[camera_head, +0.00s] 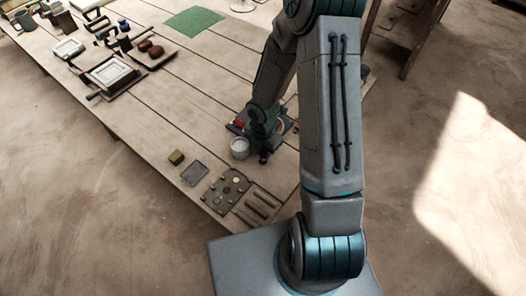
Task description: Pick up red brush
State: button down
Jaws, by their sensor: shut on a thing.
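My gripper (263,152) is low over the right end of the wooden table, pointing down, and small in this view. It is shut on the red brush. A small red part of the brush (238,123) shows just left of my gripper, at a dark tray (232,129). The rest of the brush and the place where the fingers grip are hidden by my wrist and arm. I cannot tell whether the brush is lifted or still touches the tray.
A white cup (240,149) stands close left of my gripper. A press frame (112,73) and a green mat (194,21) are farther left. The middle planks are clear.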

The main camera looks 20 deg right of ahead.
notch_tip(320, 180, up, 4)
jog(key=shift+p, duration=0.35)
jog(key=w+d+r, duration=0.2)
jog(key=d+r, duration=0.1)
jog(key=d, duration=0.2)
jog(key=w+d+r+p, duration=0.1)
jog(key=w+d+r, duration=0.1)
jog(key=d, duration=0.4)
jog(key=shift+r, duration=0.8)
